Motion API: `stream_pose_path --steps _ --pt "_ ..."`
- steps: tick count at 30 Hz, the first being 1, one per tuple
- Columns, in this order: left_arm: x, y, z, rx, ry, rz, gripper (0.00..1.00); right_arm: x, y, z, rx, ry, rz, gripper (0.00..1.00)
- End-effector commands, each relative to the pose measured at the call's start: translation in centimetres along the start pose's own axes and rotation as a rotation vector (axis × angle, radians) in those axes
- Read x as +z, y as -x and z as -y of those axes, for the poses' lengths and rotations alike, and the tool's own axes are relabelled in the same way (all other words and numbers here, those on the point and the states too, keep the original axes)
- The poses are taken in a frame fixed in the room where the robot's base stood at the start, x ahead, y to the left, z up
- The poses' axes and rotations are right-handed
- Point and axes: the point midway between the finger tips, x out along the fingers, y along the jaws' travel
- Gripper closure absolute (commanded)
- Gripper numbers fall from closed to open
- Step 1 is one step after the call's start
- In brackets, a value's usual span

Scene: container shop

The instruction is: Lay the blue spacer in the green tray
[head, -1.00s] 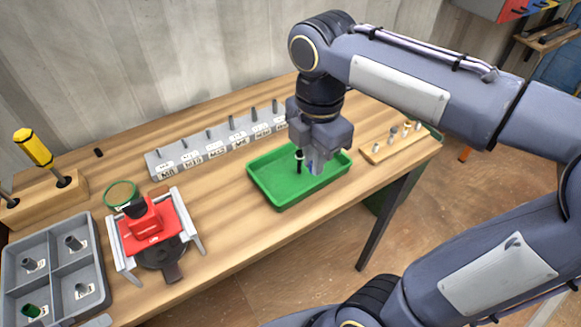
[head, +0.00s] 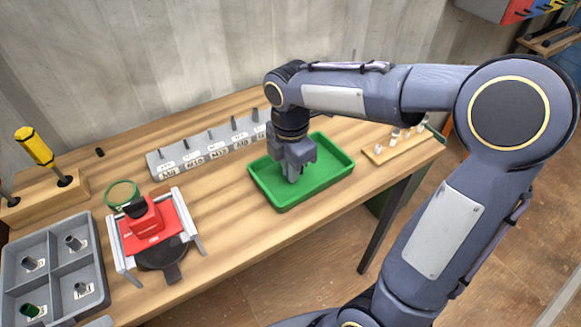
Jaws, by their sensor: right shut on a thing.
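The green tray (head: 325,187) lies on the wooden bench, right of centre. My right gripper (head: 292,179) points down inside the tray's outline, towards its left part, with the fingertips low near the tray floor. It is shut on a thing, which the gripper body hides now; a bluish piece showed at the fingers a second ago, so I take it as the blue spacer. I cannot tell whether it touches the tray floor. No other blue spacer shows on the bench. My left gripper is not in view.
A grey rack of labelled pegs (head: 205,155) stands behind and left of the tray. A wooden board with small pegs (head: 380,154) is to its right. A red fixture (head: 153,228), a green ring (head: 122,194) and a grey four-compartment bin (head: 52,262) are on the left.

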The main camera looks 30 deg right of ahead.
Motion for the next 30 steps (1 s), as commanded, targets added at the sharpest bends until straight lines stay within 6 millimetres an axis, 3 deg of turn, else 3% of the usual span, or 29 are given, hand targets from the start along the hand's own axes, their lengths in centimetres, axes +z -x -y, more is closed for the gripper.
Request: stream_pose_path --steps 8,9,13,23,26,30 --pt "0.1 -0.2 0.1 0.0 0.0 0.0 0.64 0.0 -0.4 0.0 0.0 0.0 0.0 1.0" --pt "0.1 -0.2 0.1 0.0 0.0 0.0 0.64 0.0 -0.3 0.0 0.0 0.0 0.0 0.85" --pt "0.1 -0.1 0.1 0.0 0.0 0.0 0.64 0.0 -0.3 0.0 0.0 0.0 0.0 0.68" --pt "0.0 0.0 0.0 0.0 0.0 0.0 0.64 0.0 0.1 0.0 0.001 0.0 0.0 0.67" --pt "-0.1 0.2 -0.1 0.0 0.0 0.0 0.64 0.0 1.0 -0.1 0.005 0.0 0.0 0.67" --pt "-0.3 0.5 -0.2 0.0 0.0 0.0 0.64 -0.1 3.7 -0.1 0.007 0.0 -0.001 0.67"
